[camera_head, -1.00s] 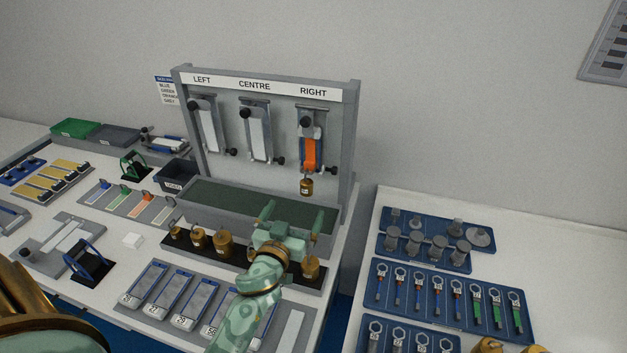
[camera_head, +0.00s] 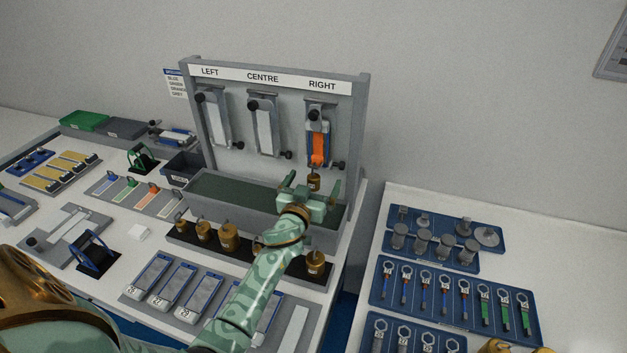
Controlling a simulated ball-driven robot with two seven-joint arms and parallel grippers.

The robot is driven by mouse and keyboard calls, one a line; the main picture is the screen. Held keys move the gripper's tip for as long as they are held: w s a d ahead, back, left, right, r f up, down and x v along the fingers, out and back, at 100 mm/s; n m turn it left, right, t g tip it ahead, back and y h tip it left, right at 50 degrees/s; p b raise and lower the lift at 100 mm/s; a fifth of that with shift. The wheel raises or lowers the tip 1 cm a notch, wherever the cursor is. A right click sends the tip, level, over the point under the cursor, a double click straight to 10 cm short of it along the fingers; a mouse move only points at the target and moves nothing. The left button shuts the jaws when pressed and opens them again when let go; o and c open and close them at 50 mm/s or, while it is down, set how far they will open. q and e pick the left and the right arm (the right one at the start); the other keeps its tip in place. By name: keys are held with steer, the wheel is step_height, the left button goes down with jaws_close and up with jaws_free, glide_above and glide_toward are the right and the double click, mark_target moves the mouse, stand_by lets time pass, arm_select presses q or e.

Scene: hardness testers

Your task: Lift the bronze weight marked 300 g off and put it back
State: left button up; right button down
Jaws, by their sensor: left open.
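More bronze weights (camera_head: 228,237) stand on the black rack (camera_head: 270,262) in front of the stand, partly hidden by my left arm.
A long trough with a green floor (camera_head: 235,191) lies under the stations. Numbered trays (camera_head: 180,285) lie in front of the rack. A dark bin (camera_head: 181,168) stands left of the stand. On the right table are blue trays (camera_head: 460,305) with tools and grey weights.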

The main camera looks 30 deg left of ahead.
mark_target(311, 180)
arm_select(q)
jaws_close()
steer(key=shift+r, duration=0.1)
steer(key=shift+r+p, duration=0.35)
steer(key=shift+p, duration=0.05)
stand_by(0.4)
steer(key=shift+s+r+p, duration=0.15)
steer(key=shift+r+p, duration=0.2)
steer(key=shift+s, duration=0.1)
stand_by(0.8)
steer(key=shift+p+v, duration=0.3)
steer(key=shift+v, duration=0.6)
steer(key=shift+p+v, duration=0.65)
steer(key=shift+v, duration=1.35)
steer(key=shift+r, duration=0.15)
